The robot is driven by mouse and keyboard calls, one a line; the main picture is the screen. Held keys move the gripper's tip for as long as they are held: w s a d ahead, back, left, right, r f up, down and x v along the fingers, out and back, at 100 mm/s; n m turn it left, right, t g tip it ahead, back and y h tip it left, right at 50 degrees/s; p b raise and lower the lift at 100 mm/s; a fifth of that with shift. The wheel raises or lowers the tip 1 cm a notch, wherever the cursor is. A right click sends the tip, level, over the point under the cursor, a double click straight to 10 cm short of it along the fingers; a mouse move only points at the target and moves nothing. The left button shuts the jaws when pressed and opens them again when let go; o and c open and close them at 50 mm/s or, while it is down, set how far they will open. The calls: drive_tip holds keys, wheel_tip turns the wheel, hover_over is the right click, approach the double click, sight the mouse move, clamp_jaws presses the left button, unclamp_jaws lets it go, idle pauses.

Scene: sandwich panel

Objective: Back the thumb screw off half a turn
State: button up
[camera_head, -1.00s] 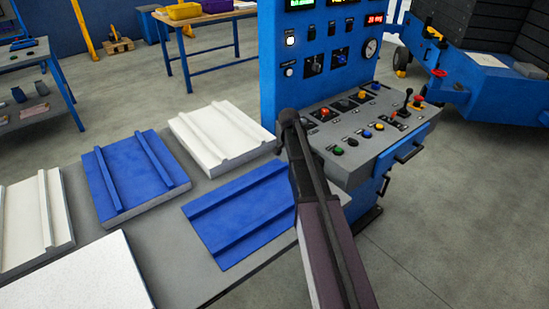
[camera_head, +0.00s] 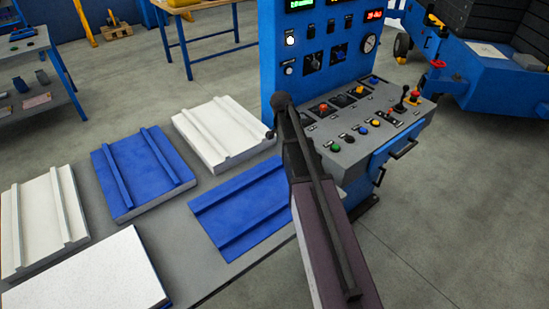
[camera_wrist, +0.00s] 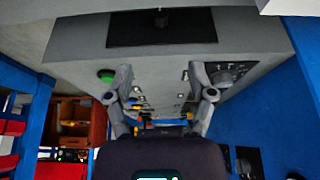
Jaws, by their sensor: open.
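I cannot make out a thumb screw for certain in either view. In the head view my dark arm reaches up to the left end of the control console (camera_head: 345,155); the fingers are hidden there. A small dark ball (camera_head: 270,135) shows left of the arm.
The blue cabinet (camera_head: 275,55) rises behind the console. Console buttons include a green one (camera_head: 335,147), a red one (camera_head: 323,107) and a joystick (camera_head: 402,100). Blue and white panels lie on the grey table (camera_head: 185,235) at left. Open floor (camera_head: 460,200) lies to the right.

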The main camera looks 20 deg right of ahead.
drive_tip(key=s+a+r+n+y+p, duration=0.1)
drive_tip(key=s+a+r+n+p, duration=0.1)
drive_tip(key=s+a+n, duration=0.3)
drive_tip(key=s+a+r+n+g+y+p, duration=0.1)
drive_tip(key=s+a+n, duration=0.3)
drive_tip(key=s+a, duration=0.4)
drive_tip(key=shift+s+a+r+n+y+p, duration=0.5)
drive_tip(key=shift+s+p, duration=0.4)
drive_tip(key=shift+s, duration=0.9)
drive_tip(key=shift+d, duration=0.2)
drive_tip(key=s+a+r+n+y+p, duration=0.1)
drive_tip(key=s+a+r+n+p, duration=0.1)
drive_tip(key=s+a+n, duration=0.2)
drive_tip(key=s, duration=0.3)
drive_tip(key=shift+s+a+g, duration=0.25)
drive_tip(key=shift+s+g, duration=0.05)
